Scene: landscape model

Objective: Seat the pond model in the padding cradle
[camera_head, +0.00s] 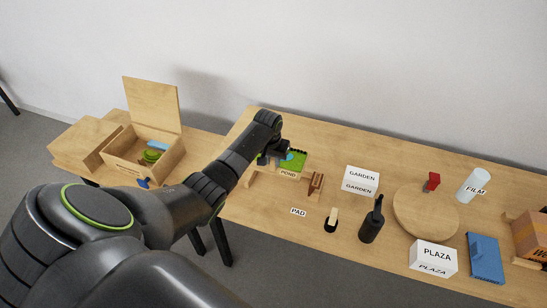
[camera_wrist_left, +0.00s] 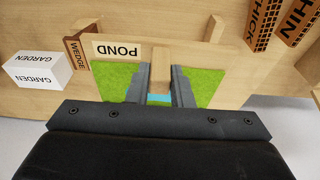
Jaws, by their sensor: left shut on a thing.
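The pond model (camera_head: 297,157) is a green board with a blue patch and a POND label. It also shows in the wrist view (camera_wrist_left: 208,84), its green top on both sides of my fingers. My left gripper (camera_head: 268,158) is shut on a wooden block (camera_wrist_left: 160,58) that stands up by the blue patch. The wooden cradle (camera_head: 252,180) is around or under the model; I cannot tell whether the model rests on its bottom. A brown piece marked WEDGE (camera_wrist_left: 76,53) is beside the model. My right gripper is not in view.
A PAD label (camera_head: 298,211) lies in front. A white GARDEN block (camera_head: 361,180), a black bottle (camera_head: 372,220) and a round wooden board (camera_head: 420,212) are to the right. An open wooden box (camera_head: 127,160) stands left. Racks marked THICK (camera_wrist_left: 265,25) and THIN (camera_wrist_left: 300,20) are near.

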